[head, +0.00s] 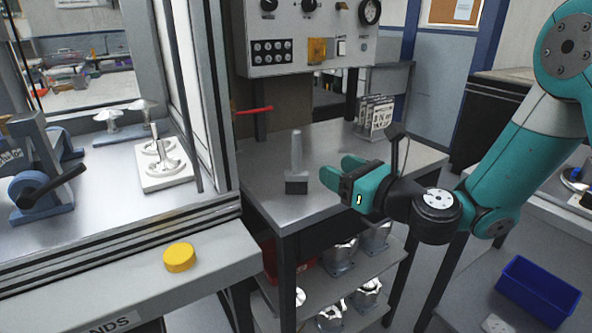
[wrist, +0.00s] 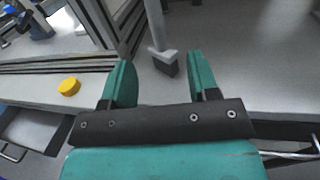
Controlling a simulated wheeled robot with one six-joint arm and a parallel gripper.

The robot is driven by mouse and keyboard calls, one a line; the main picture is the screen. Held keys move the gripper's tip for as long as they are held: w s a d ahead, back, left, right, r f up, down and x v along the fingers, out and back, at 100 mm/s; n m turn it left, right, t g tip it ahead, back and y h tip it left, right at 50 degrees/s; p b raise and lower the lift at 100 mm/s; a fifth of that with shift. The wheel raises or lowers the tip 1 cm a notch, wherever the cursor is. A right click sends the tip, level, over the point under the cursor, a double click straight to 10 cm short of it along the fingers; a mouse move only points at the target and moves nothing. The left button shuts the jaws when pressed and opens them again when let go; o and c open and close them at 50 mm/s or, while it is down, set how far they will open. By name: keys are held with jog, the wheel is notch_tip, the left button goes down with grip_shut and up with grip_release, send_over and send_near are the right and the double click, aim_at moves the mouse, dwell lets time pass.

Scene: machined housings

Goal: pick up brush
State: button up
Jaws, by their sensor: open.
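The brush (head: 297,164) stands upright on the grey metal table, with a light grey handle on top and a dark block of bristles at the bottom. My gripper (head: 335,174) is open and empty, just to the right of the brush in the head view, with its teal fingers pointing toward it.
The grey table (head: 330,145) is mostly clear around the brush. A machine enclosure with a yellow button (head: 179,257) stands at left. A control panel (head: 310,35) rises behind. A card rack (head: 375,115) stands at the back right. Metal housings (head: 341,255) sit on the shelf below.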

aim_at(300, 149)
jog(key=p+x, duration=0.2)
jog(key=x, duration=0.2)
jog(key=p+x, duration=0.1)
jog(key=x, duration=0.3)
jog(key=r+p+x, duration=0.1)
jog(key=p+x, duration=0.1)
jog(key=x, duration=0.2)
jog(key=shift+a+r+p, duration=0.1)
jog(key=shift+a+p, duration=0.25)
jog(key=shift+a, duration=0.1)
jog(key=shift+w+a, duration=0.25)
jog(key=shift+w, duration=0.05)
jog(key=c, duration=1)
